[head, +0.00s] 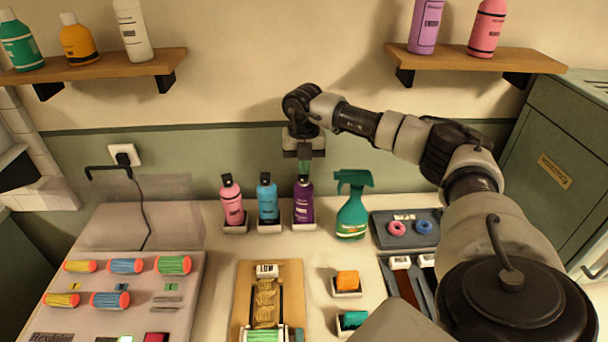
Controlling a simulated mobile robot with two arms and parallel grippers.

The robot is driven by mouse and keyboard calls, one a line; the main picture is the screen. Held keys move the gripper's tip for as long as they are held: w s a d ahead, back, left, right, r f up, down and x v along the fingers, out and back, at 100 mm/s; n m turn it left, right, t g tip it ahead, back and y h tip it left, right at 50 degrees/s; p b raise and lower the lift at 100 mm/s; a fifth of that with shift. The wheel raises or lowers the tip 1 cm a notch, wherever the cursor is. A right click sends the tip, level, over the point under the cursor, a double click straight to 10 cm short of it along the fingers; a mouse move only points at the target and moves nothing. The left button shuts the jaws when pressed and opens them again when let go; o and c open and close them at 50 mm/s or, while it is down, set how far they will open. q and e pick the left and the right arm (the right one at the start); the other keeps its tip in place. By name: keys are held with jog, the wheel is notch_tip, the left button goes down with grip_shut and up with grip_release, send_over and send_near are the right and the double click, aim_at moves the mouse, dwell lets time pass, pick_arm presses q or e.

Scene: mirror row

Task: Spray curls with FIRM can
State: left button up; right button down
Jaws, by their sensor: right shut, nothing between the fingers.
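Three spray cans stand upright in small white holders at the back of the counter: a pink can (232,203), a blue can (268,201) and a purple can (303,203). Their labels are too small to read, so I cannot tell which is FIRM. My right gripper (304,166) points down just above the purple can's top, shut and empty. Whether it touches the can is unclear. A blond curled hair strand (265,302) lies on a wooden board (243,292) at the front middle, beneath a "LOW" tag (267,270). My left gripper is out of view.
A green spray bottle (352,208) stands right of the purple can. A dark tray (390,240) holds pink and blue rings. Orange (347,281) and teal (353,320) blocks sit right of the board. Several rollers (125,266) lie on the left panel. Bottles line two wall shelves.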

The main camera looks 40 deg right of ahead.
jog(key=shift+f, duration=0.45)
jog(key=shift+r, duration=0.15)
notch_tip(320, 180, up, 7)
jog(key=p, duration=0.5)
jog(key=shift+f, duration=0.2)
dwell(0.5)
